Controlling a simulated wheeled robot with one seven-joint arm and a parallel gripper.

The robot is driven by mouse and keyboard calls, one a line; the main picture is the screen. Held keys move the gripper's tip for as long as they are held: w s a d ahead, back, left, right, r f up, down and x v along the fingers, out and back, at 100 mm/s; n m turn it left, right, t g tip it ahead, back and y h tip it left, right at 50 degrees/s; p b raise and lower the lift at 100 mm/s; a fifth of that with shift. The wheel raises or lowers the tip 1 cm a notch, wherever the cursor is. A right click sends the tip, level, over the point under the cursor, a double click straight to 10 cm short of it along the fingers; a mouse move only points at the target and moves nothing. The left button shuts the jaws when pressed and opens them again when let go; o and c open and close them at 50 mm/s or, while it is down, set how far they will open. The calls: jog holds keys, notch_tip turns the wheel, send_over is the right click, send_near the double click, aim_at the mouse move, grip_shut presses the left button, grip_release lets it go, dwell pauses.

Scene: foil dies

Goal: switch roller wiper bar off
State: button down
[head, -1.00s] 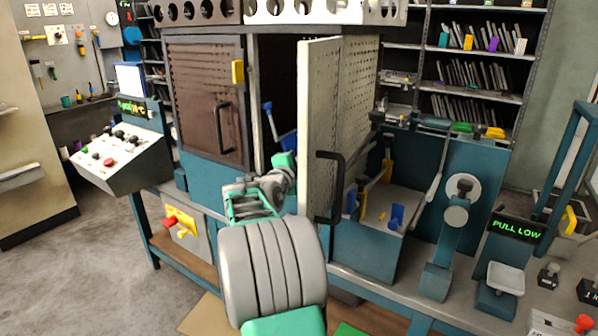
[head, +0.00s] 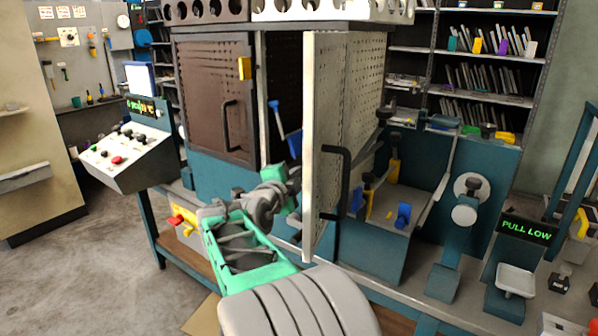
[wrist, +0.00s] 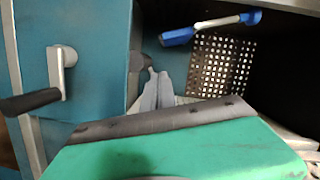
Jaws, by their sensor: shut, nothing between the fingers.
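I cannot tell for certain which part is the roller wiper bar. A blue-handled lever (head: 289,140) hangs in the dark opening of the cabinet, left of the open door; a blue-handled lever with a pale rod (wrist: 205,28) also shows at the top of the wrist view. My gripper's grey fingers (wrist: 157,92) are shut and empty, below that lever and apart from it. In the head view my arm reaches to the opening by the door's near edge, and the fingertips cannot be made out there.
The pale perforated door (head: 322,150) stands open close to the right of my wrist, with a black handle (head: 338,180). A crank with a black grip (wrist: 62,75) is on the teal panel at left in the wrist view. A control console (head: 125,155) stands at left.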

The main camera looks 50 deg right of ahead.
jog(key=w+a+f+n+y, duration=0.1)
jog(key=a+f+n+y, duration=0.65)
jog(key=a, duration=0.65)
jog(key=a+f+n+y, duration=0.4)
jog(key=a+f+n, duration=0.55)
jog(key=a, duration=0.35)
jog(key=s+a+f+n+g+y, duration=0.1)
jog(key=s+a+f+n+y, duration=0.1)
jog(key=s+a+n, duration=0.3)
jog(key=s+a+f+n+g+y, duration=0.2)
jog(key=s+a+f+n, duration=0.3)
jog(key=a, duration=0.5)
jog(key=shift+s+a+n, duration=0.15)
jog(key=shift+s+n, duration=0.45)
jog(key=shift+s, duration=0.25)
